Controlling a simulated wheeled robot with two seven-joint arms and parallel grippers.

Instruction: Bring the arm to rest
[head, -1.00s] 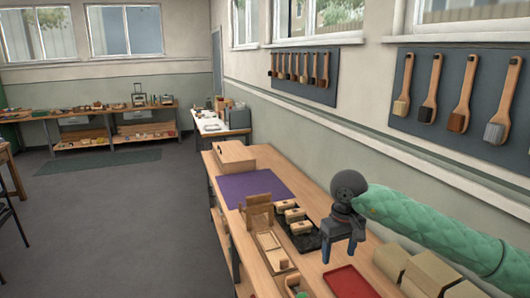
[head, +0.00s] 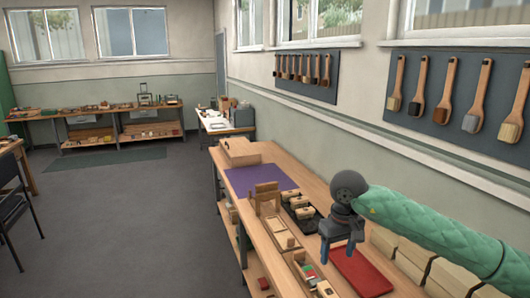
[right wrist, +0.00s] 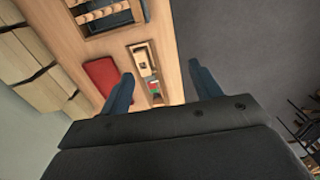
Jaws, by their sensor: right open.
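My right gripper (head: 340,250) is open and empty above the workbench (head: 262,264), beside the red mat (head: 361,271). Its arm, in a green quilted sleeve, comes in from the right. In the right wrist view its two dark fingers (right wrist: 163,90) stand apart with nothing between them but the bench edge and floor below. My left gripper is not in view.
On the bench are a black tray with wooden blocks (head: 301,212), a wooden jig (head: 268,198), a purple mat (head: 262,179), a small box with coloured items (head: 306,271) and cardboard-coloured boxes (head: 413,257) along the wall. Brushes hang on a wall board (head: 437,94).

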